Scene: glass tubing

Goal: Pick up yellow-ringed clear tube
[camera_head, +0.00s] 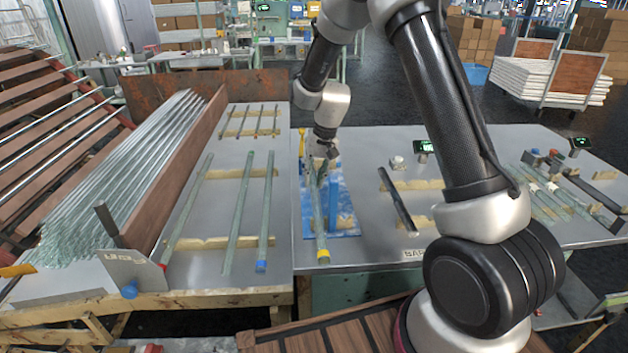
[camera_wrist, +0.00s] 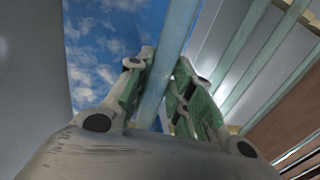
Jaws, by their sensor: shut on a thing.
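The yellow-ringed clear tube (camera_head: 319,220) lies lengthwise over the blue mat (camera_head: 345,222), with its yellow ring (camera_head: 323,254) at the near end. A blue upright block (camera_head: 333,200) is just right of it. My gripper (camera_head: 321,163) is at the tube's far part, its fingers on either side of the glass. In the wrist view my gripper (camera_wrist: 158,88) is shut on the tube (camera_wrist: 176,38), which runs up between the fingers. The tube's far end is hidden by my gripper, and I cannot tell whether it is clear of the mat.
Left of the mat, several clear tubes lie on wooden strips, one with a blue ring (camera_head: 261,266). A large tube stack (camera_head: 125,170) fills the far left. A dark rod (camera_head: 398,200) lies to the right. More tubes (camera_head: 545,195) lie on the right table.

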